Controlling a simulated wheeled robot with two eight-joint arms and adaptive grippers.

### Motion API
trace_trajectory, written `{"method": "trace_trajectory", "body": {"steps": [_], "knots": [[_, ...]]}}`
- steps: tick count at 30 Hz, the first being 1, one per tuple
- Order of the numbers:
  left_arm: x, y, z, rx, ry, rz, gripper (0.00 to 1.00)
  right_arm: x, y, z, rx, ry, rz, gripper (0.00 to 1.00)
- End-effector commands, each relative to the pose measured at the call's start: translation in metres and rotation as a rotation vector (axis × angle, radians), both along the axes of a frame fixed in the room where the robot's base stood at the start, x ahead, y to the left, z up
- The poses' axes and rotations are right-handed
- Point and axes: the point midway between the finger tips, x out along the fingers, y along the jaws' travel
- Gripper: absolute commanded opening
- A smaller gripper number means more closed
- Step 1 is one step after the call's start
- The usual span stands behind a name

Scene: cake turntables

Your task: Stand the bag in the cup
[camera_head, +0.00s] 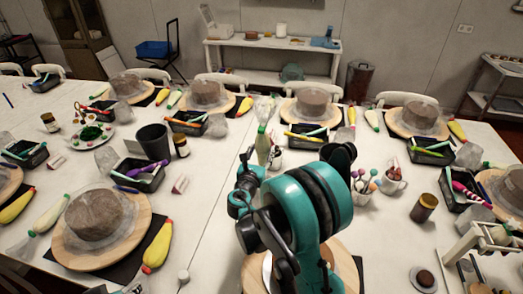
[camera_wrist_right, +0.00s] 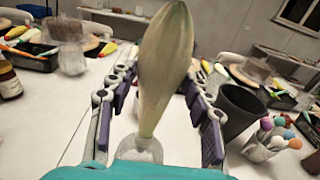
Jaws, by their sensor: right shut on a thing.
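My right gripper (camera_wrist_right: 160,85) is shut on a pale green piping bag (camera_wrist_right: 165,60), with its fingers on both sides. The bag stands roughly upright, its wide part high and a narrow part low in the right wrist view; it also shows in the head view (camera_head: 263,148). A dark grey cup (camera_wrist_right: 238,108) stands to the right of the gripper, apart from the bag; its rim shows behind my arm in the head view (camera_head: 340,151). Only a small piece at the bottom left edge may be my left gripper (camera_head: 132,288).
Another dark cup (camera_head: 152,141) stands to the left. A white cup of colourful round-headed sticks (camera_head: 361,194), a mug (camera_head: 392,181) and a brown jar (camera_head: 424,207) stand right of my arm. Cakes on turntables and black trays surround the space. Some white table is bare left of my arm.

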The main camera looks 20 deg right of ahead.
Motion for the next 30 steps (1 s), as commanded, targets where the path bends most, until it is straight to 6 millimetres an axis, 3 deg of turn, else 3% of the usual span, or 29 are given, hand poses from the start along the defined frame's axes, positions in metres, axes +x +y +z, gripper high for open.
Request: {"method": "trace_trajectory", "body": {"steps": [18, 30], "knots": [[0.0, 0.0, -0.065, 0.0, 0.0, 0.0, 0.52, 0.0, 0.0, -0.084, -0.001, 0.001, 0.0, 0.39], [0.0, 0.0, -0.091, 0.0, 0.0, 0.0, 0.52, 0.0, 0.0, -0.11, -0.001, 0.001, 0.0, 0.39]]}}
